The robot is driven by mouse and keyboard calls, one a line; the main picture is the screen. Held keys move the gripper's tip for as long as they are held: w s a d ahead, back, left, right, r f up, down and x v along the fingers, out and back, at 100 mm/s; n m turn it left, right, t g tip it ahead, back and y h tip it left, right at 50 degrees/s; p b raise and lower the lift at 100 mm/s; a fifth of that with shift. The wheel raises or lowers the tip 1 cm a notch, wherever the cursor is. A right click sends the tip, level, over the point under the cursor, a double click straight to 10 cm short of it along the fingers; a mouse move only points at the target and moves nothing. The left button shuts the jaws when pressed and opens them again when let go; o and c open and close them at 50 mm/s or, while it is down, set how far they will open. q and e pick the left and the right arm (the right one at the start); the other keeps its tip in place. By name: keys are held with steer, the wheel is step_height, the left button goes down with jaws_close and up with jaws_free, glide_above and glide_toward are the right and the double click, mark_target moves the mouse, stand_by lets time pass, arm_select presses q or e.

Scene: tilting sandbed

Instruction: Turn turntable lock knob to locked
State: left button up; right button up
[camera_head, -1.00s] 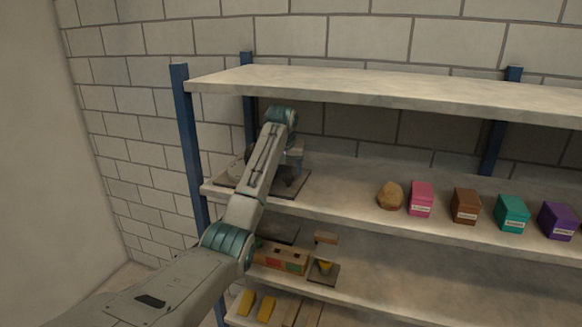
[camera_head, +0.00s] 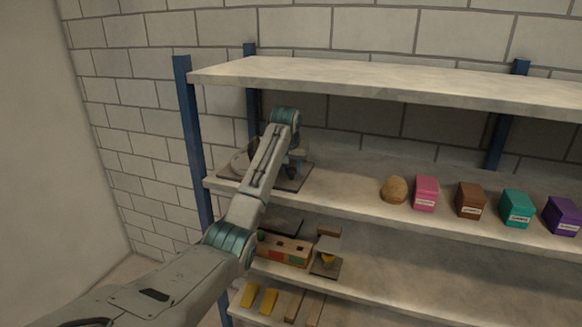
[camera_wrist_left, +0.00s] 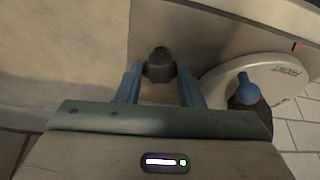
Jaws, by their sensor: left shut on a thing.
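The lock knob (camera_wrist_left: 160,66) is a small dark lobed knob in the left wrist view. It sits between the two blue-grey fingers of my left gripper (camera_wrist_left: 161,82), which is shut on it. The turntable (camera_wrist_left: 222,70) is a pale round disc beside the knob, on the right, with FRONT lettering on it. In the head view the turntable (camera_head: 240,160) is at the left end of the middle shelf, partly hidden by my left arm. My left gripper (camera_head: 293,163) is mostly hidden there too, low over a dark base plate (camera_head: 292,184). My right gripper is not in view.
A blue-topped dark piece (camera_wrist_left: 247,90) stands by the disc. The upper shelf (camera_head: 380,82) hangs above the arm. A tan round object (camera_head: 395,189) and several coloured boxes (camera_head: 470,200) stand to the right. Blocks and fixtures fill the lower shelf's left end (camera_head: 285,250).

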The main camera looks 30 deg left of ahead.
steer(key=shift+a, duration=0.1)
arm_select(q)
steer(key=shift+m+h, duration=0.3)
steer(key=shift+m, duration=0.4)
steer(key=shift+a+m+h, duration=0.1)
steer(key=shift+m+h, duration=0.2)
steer(key=shift+m, duration=0.4)
steer(key=m+h, duration=0.1)
steer(key=m, duration=0.2)
steer(key=m+h, duration=0.1)
steer(key=m, duration=0.2)
steer(key=shift+a+h, duration=0.15)
steer(key=shift+h, duration=0.15)
steer(key=m, duration=0.3)
steer(key=m+g+h, duration=0.1)
steer(key=m, duration=0.1)
steer(key=shift+w+a+f+m+h, duration=0.1)
steer(key=shift+w+m+h, duration=0.05)
steer(key=shift+m+h, duration=0.2)
steer(key=shift+f+m+g+h, duration=0.1)
steer(key=shift+m+g+h, duration=0.15)
steer(key=shift+m+g, duration=0.75)
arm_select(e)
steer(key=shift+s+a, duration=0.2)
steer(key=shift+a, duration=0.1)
arm_select(q)
steer(key=shift+m, duration=0.75)
steer(key=shift+f, duration=0.1)
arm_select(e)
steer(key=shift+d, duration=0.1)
